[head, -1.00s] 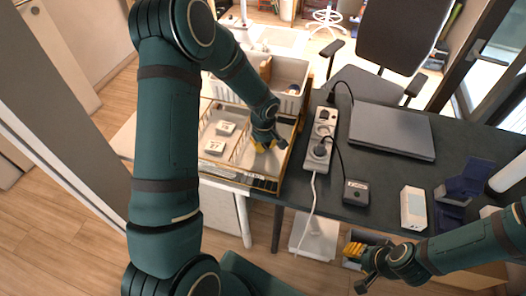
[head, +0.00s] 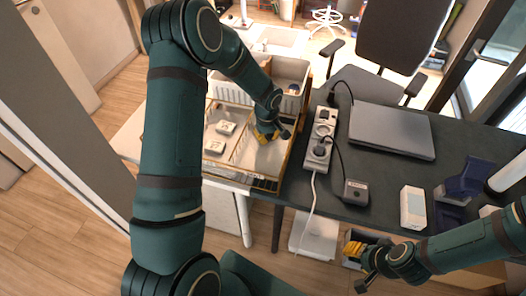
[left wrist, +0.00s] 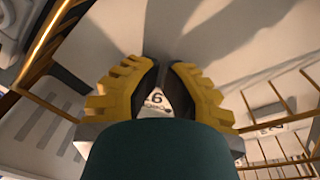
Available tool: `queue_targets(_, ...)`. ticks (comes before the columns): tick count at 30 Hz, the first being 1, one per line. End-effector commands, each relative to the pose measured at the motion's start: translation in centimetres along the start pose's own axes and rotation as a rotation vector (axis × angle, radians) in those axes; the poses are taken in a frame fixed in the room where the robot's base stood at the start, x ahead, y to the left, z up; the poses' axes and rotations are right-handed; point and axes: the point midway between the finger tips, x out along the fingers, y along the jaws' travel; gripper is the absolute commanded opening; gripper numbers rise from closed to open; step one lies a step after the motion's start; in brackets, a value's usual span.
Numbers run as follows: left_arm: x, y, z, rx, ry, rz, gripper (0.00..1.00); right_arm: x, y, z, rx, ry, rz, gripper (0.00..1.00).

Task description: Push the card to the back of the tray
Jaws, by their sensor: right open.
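My left gripper (head: 265,134) is low over the right-hand compartment of the wire-divided tray (head: 236,177). In the left wrist view its yellow fingers (left wrist: 166,66) have dark pads that come close together at the tips. A white patch with a dark "6" (left wrist: 157,98), which looks like part of the card, shows between the pads. Most of it is hidden by the fingers, and I cannot tell whether they touch it. My right gripper (head: 356,267) is open and empty, low in front of the desk.
A white basket (head: 289,75) stands behind. A power strip (head: 319,140) and a laptop (head: 392,130) are on the dark desk to the right.

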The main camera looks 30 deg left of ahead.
Motion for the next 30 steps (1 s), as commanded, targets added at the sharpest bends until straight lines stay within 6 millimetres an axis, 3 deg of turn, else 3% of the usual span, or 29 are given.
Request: queue_targets(30,0.4,2.6,-2.6,-0.001,0.0,0.0,0.0,0.2,0.1,0.0,0.0,0.0,0.0,0.47)
